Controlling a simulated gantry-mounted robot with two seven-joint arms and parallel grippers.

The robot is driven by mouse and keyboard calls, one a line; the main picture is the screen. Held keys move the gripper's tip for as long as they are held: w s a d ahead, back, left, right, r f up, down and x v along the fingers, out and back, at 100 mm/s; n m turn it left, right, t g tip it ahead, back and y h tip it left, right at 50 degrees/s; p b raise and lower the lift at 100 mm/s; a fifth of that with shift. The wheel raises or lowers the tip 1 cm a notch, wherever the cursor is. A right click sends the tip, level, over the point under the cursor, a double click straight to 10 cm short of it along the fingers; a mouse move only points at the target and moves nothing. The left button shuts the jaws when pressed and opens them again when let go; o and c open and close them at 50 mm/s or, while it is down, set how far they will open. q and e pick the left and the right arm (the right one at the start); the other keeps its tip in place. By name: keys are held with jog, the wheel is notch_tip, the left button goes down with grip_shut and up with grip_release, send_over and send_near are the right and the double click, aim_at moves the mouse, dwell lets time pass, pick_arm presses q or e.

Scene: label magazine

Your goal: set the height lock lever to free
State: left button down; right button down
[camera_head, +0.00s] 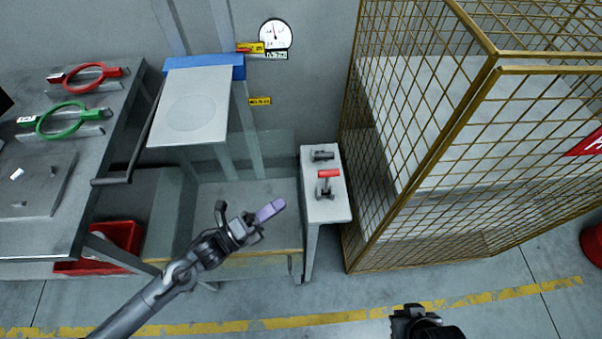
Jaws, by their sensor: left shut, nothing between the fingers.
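A lever with a red crossbar handle (328,173) stands on a narrow pale stand (337,208) right of centre; I cannot tell whether it is the height lock lever. A long dark lever (131,170) with a thick grip at its low end runs along the left side of a raised pale plate (188,108). No readable label tells which lever is which. My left gripper (270,210) is shut and empty, its lilac fingertips left of the stand and apart from it in the picture. My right gripper (408,312) shows only partly at the bottom edge; its fingers are unclear.
A brass-coloured mesh cage (432,165) stands close to the stand's right. A grey bench (95,110) at left holds a red ring tool (86,76) and a green one (62,120). A red bin (118,236) sits below. A gauge (275,34) hangs on the wall.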

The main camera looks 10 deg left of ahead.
pick_arm(q)
jog(key=s+m+t, duration=0.1)
jog(key=s, duration=0.1)
jog(key=b, duration=0.1)
send_near(324, 156)
jog(key=w+d, duration=0.2)
jog(key=d, duration=0.1)
jog(key=shift+w+r+m, duration=0.25)
jog(key=shift+w+m, duration=0.05)
jog(key=shift+w, duration=0.15)
pick_arm(e)
jog(key=shift+f, duration=0.65)
pick_arm(q)
jog(key=shift+a+r, duration=0.1)
pick_arm(e)
jog(key=shift+a+r, duration=0.1)
